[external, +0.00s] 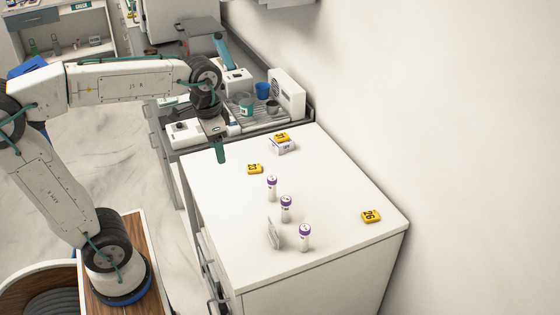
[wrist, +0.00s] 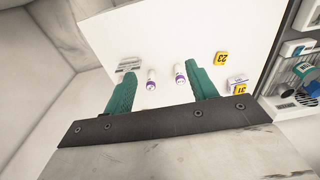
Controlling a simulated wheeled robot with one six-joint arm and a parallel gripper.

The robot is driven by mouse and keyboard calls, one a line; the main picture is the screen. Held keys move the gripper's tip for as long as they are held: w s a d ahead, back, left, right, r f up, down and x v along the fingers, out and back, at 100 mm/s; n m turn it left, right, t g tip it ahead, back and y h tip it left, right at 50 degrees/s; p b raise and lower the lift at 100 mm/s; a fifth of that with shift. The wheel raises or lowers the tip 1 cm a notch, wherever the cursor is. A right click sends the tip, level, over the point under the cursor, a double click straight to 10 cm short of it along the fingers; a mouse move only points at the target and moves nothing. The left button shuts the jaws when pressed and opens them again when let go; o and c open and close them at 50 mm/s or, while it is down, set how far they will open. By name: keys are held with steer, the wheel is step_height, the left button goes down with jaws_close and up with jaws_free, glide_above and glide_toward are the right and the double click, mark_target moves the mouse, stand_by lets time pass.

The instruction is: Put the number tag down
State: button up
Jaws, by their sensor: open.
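Three yellow number tags are on the white cabinet top (external: 330,230). One tag, number 23 (external: 255,169), lies flat on the surface near the back left; it also shows in the wrist view (wrist: 221,58). Another tag, 31 (external: 281,137), rests on a small white box (external: 283,148), also in the wrist view (wrist: 241,89). A third, seemingly 26 (external: 371,216), lies alone near the right edge. My gripper (external: 220,151) is above the back left of the top, left of tag 23. In the wrist view its green fingers (wrist: 158,72) are apart with nothing held between them.
Three purple-capped tubes (external: 272,188) (external: 286,208) (external: 305,236) stand in a row mid-surface. A small upright white card holder (external: 273,233) is beside the front tube. Behind is a tray (external: 260,122) with cups and devices. The wall borders the right. Free room lies between tubes and tag 26.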

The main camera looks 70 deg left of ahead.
steer(key=s+d+f, duration=0.2)
steer(key=s+f, duration=0.2)
steer(key=s, duration=0.4)
steer(key=s+d+f, duration=0.2)
steer(key=s+f, duration=0.2)
steer(key=s, duration=0.3)
steer(key=shift+s+d+f, duration=0.35)
steer(key=shift+s+f, duration=0.05)
